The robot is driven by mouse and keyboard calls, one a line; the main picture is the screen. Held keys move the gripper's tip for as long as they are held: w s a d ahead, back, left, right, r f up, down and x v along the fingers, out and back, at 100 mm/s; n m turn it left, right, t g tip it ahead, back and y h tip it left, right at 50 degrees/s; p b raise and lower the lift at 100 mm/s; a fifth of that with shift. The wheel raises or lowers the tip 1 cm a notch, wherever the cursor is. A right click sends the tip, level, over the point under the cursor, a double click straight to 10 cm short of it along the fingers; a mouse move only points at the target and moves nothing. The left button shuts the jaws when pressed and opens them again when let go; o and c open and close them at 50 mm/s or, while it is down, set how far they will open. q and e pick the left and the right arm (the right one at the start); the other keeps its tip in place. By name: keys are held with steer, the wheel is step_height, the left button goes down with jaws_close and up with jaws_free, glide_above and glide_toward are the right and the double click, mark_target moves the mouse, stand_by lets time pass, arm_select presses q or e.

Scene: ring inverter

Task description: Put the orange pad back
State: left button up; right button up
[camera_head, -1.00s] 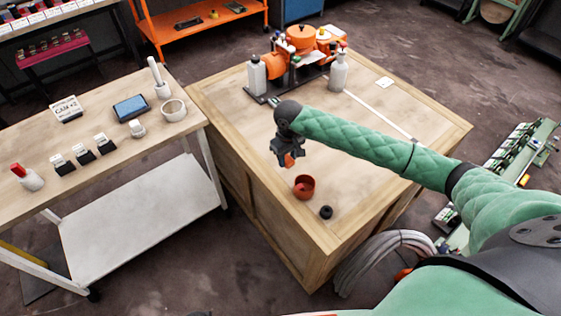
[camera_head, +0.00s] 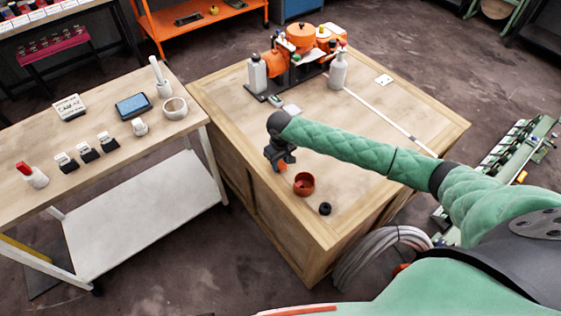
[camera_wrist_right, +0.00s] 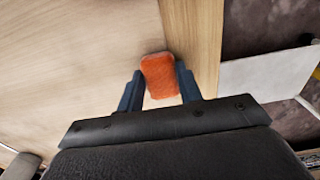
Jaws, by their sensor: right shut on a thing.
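The orange pad (camera_wrist_right: 160,76) is held between the two fingers of my right gripper (camera_wrist_right: 160,92) in the right wrist view. In the head view the right gripper (camera_head: 281,161) hangs over the wooden crate-like table (camera_head: 235,150), near its left edge, with a bit of the orange pad (camera_head: 282,167) showing below the fingers. The pad appears to be above the table top; the exact gap is hard to tell. My left gripper is not in view.
A red-brown cup (camera_head: 304,184) and a small black ring (camera_head: 325,209) stand close to the right gripper. An orange machine (camera_head: 302,40) and two bottles (camera_head: 257,72) (camera_head: 338,70) stand at the back. A side bench (camera_head: 90,180) with a tablet (camera_head: 133,106) is left.

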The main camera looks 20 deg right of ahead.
mark_target(280, 163)
steer(key=shift+f, duration=0.1)
steer(key=o, duration=0.8)
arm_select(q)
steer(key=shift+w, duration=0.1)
arm_select(e)
steer(key=shift+o, duration=0.8)
steer(key=shift+r, duration=0.6)
arm_select(q)
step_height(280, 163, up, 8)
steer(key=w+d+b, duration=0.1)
steer(key=b, duration=0.1)
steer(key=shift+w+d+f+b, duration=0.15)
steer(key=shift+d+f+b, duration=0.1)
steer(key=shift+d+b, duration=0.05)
arm_select(e)
step_height(280, 163, up, 11)
